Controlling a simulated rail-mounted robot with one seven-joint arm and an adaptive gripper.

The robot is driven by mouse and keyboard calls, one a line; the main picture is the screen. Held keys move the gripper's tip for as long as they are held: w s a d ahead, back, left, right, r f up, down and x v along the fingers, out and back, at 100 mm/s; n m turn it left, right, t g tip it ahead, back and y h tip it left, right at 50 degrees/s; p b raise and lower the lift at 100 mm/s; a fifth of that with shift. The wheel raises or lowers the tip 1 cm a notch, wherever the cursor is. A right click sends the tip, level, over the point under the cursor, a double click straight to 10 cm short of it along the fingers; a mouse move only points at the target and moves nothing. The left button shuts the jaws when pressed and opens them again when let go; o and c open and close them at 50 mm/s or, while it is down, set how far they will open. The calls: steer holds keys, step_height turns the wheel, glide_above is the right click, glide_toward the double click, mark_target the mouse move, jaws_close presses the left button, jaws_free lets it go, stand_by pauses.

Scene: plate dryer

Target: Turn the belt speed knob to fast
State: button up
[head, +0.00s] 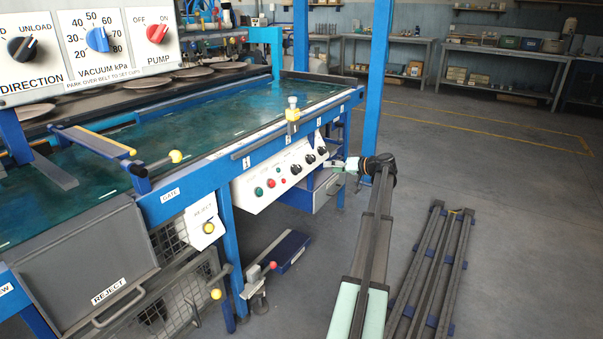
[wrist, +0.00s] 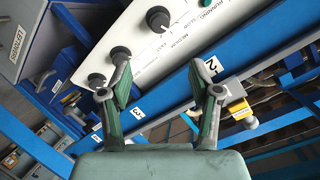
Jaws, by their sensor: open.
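A white control panel (head: 270,182) on the blue frame carries a row of black knobs. The wrist view shows the panel (wrist: 190,40) close up, tilted. Its top black knob (wrist: 158,19) has a pale pointer and small labels, one seeming to read "medium". A middle knob (wrist: 120,54) and a lower knob (wrist: 97,80) sit down-left of it. I cannot make out which speed is set. My gripper (wrist: 160,82) is open and empty in front of the panel, the left fingertip overlapping the middle knob's lower side in view. In the head view my gripper (head: 350,164) is right of the panel.
Green and red buttons (head: 271,183) sit left of the knobs. A grey reject bin (head: 90,265) is at lower left.

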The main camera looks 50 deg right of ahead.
mark_target(300, 168)
steer(key=b+x, duration=0.4)
steer(key=x, duration=1.1)
steer(key=shift+w+f, duration=0.1)
steer(key=shift+w, duration=0.3)
steer(key=c, duration=1.1)
